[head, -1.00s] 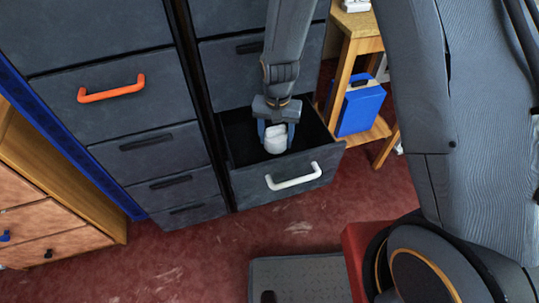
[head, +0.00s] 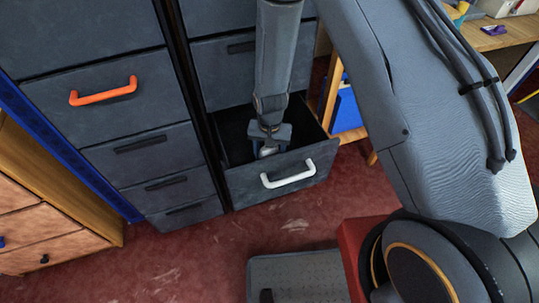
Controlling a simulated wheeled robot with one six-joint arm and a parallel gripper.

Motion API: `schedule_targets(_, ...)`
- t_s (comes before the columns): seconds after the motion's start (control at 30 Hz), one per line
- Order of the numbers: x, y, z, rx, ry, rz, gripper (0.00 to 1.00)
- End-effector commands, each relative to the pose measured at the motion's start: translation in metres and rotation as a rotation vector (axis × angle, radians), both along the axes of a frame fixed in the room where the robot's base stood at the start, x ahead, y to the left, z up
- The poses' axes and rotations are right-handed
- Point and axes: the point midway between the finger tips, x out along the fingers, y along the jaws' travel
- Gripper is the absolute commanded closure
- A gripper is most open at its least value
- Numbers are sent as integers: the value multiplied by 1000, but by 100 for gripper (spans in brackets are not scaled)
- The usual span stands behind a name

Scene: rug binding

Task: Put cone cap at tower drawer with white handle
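The tower drawer with the white handle (head: 288,174) is pulled open at the bottom of the right-hand grey drawer tower. My gripper (head: 268,150) points down into this drawer, with its fingertips low behind the drawer front. A small part of the white cone cap (head: 267,152) shows between the fingers. The drawer front and the gripper hide the rest of it. I cannot see whether the fingers still press on the cap or whether it touches the drawer floor.
A drawer with an orange handle (head: 104,91) is closed in the left tower. A wooden drawer unit (head: 60,215) stands at the far left. A wooden stand with a blue case (head: 346,112) is right of the open drawer.

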Motion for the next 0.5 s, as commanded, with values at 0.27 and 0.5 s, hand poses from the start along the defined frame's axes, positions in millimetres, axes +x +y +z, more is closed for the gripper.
schedule_targets(0.27, 0, 0, -3, 0, 0, 0, 35)
schedule_targets(0.5, 0, 0, -3, 0, 0, 0, 24)
